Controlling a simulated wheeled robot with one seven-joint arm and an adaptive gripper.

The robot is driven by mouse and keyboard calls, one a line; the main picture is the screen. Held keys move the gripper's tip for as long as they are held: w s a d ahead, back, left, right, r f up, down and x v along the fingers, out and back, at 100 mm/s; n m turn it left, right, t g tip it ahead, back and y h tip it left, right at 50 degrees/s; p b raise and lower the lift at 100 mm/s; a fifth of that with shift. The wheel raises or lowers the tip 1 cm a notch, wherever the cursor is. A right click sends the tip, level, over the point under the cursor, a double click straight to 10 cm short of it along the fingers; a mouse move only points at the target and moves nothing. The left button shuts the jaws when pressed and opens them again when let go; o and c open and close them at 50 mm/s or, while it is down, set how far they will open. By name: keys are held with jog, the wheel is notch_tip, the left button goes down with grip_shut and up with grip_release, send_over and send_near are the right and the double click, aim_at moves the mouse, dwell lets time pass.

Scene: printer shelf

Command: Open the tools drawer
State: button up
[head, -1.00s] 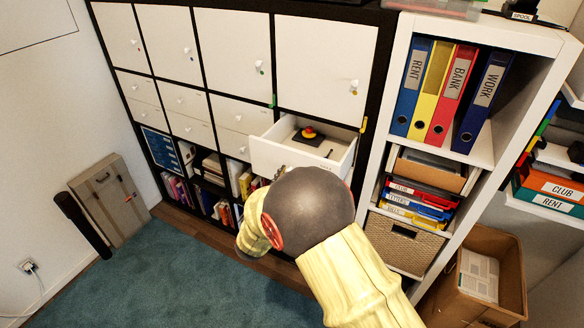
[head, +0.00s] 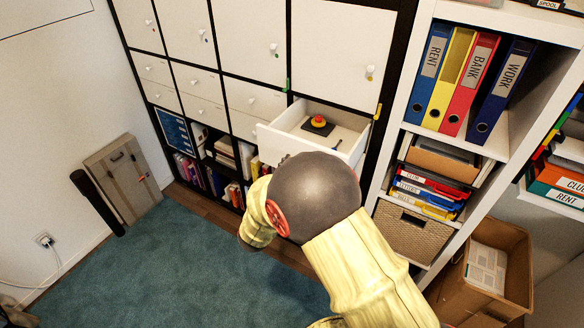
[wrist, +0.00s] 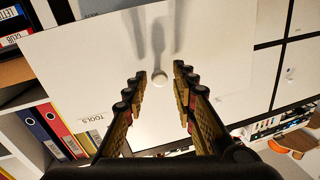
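The tools drawer (head: 273,142) is a white drawer that stands pulled out of the dark-framed shelf in the head view. In the wrist view its white front (wrist: 215,80) fills the middle, with a TOOLS label (wrist: 90,116) at lower left. A small round pale knob (wrist: 159,79) shows between the fingers of my gripper (wrist: 160,70). The fingers are apart, with a gap on each side of the knob. In the head view my arm hides the gripper and the knob.
A red and yellow button on a black base (head: 319,122) lies inside the drawer. A white bookcase (head: 417,40) with binders stands to the right, a cardboard box (head: 515,270) at its foot. Blue carpet (head: 170,255) lies clear to the left.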

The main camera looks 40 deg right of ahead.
jog(key=shift+o, duration=0.5)
jog(key=shift+a, duration=0.1)
jog(key=v, duration=1.2)
